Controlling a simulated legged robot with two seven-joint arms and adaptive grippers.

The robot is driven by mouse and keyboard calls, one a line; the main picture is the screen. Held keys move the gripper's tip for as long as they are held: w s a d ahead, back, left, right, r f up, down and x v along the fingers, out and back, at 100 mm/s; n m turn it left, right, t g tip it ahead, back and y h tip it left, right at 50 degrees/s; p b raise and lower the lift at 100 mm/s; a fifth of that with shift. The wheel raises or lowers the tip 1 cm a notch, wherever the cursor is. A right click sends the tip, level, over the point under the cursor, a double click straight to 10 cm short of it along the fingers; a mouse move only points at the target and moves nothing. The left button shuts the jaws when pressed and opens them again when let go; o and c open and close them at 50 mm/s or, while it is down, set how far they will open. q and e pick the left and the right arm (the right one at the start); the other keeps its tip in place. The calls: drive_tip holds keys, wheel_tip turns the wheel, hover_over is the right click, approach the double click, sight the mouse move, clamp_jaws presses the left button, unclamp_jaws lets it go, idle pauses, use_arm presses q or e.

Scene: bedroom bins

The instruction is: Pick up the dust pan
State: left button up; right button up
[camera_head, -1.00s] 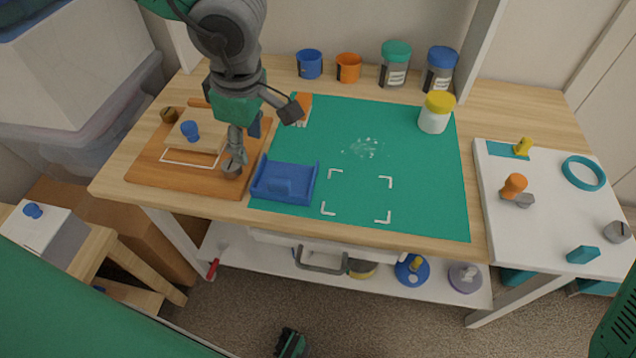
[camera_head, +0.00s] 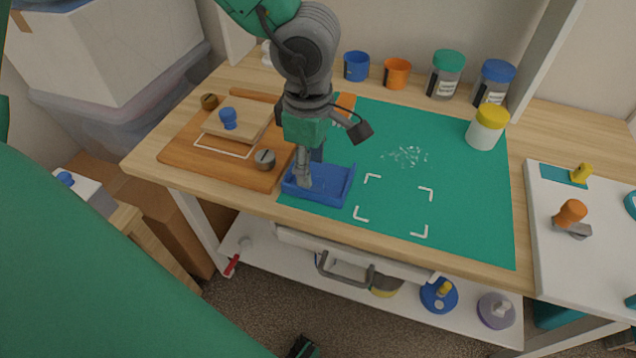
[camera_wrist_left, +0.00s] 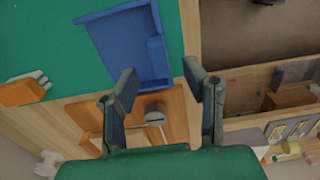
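The blue dust pan (camera_head: 335,187) lies on the front left corner of the green mat, close to the table's front edge. It also shows in the left wrist view (camera_wrist_left: 125,45), with its raised handle part facing my fingers. My left gripper (camera_head: 304,184) hangs pointing down at the left part of the pan and hides some of it. In the left wrist view my left gripper (camera_wrist_left: 160,82) has its two fingers spread apart, with nothing held between them. I cannot tell whether a finger touches the pan. My right gripper is not in view.
A wooden board (camera_head: 175,151) with a blue-knobbed block lies left of the pan. An orange brush (camera_wrist_left: 22,92) lies behind my gripper. White crumbs (camera_head: 405,155) are on the mat (camera_head: 460,200). Cups and jars line the back; a yellow-lidded jar (camera_head: 487,130) stands at the right.

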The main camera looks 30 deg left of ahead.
sight(313, 177)
use_arm(q)
wheel_tip(313, 177, down, 4)
drive_tip(key=shift+w+f+b, duration=0.1)
drive_tip(key=shift+f+b, duration=0.1)
drive_tip(key=shift+b, duration=0.75)
drive_tip(key=shift+d+r, duration=0.1)
drive_tip(key=shift+c, duration=0.4)
clamp_jaws()
